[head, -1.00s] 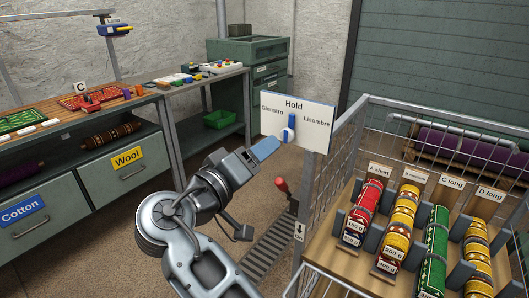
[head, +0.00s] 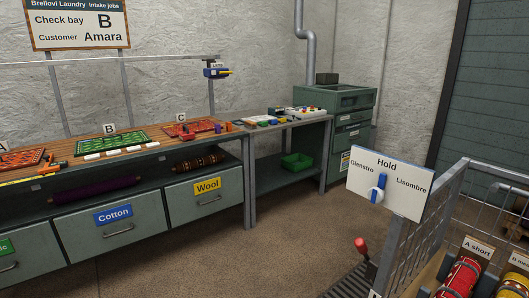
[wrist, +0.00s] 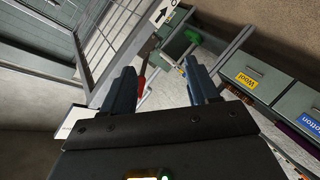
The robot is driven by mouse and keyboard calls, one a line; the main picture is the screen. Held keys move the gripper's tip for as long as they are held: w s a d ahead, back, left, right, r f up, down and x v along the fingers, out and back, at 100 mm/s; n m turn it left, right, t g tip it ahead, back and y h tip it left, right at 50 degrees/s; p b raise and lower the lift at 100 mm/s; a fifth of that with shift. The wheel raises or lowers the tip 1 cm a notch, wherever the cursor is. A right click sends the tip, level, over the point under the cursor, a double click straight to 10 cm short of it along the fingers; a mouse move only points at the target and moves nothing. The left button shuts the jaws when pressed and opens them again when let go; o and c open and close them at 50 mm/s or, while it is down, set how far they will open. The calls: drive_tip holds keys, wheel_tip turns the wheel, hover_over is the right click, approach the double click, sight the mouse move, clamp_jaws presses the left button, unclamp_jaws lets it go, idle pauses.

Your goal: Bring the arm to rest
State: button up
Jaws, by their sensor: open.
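My gripper (wrist: 161,90) shows in the wrist view, with its two blue fingers apart and nothing between them. Beyond the fingers, the wrist view shows a red-handled lever (wrist: 142,84), the floor and the drawers, all apart from the gripper. My arm and gripper are not in the head view. The Hold sign (head: 390,184) stands at the right in the head view, with a blue pointer knob (head: 379,188) set upright between Glenstro and Lisombre.
A wire cage (head: 425,225) with rolled rugs (head: 459,279) stands at the right. A workbench with Cotton (head: 113,214) and Wool (head: 208,185) drawers runs along the left. A red lever (head: 361,246) rises near the cage. The floor between is clear.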

drive_tip(key=s+d+f+y, duration=0.1)
drive_tip(key=s+f+y, duration=0.2)
drive_tip(key=s, duration=0.7)
drive_tip(key=s+f+y, duration=0.3)
drive_tip(key=s, duration=0.6)
drive_tip(key=s+d+r+m+t, duration=0.2)
drive_tip(key=s+r+m, duration=0.3)
drive_tip(key=s+r, duration=0.9)
drive_tip(key=shift+s+d, duration=0.15)
drive_tip(key=shift+s, duration=1.05)
drive_tip(key=shift+f, duration=0.1)
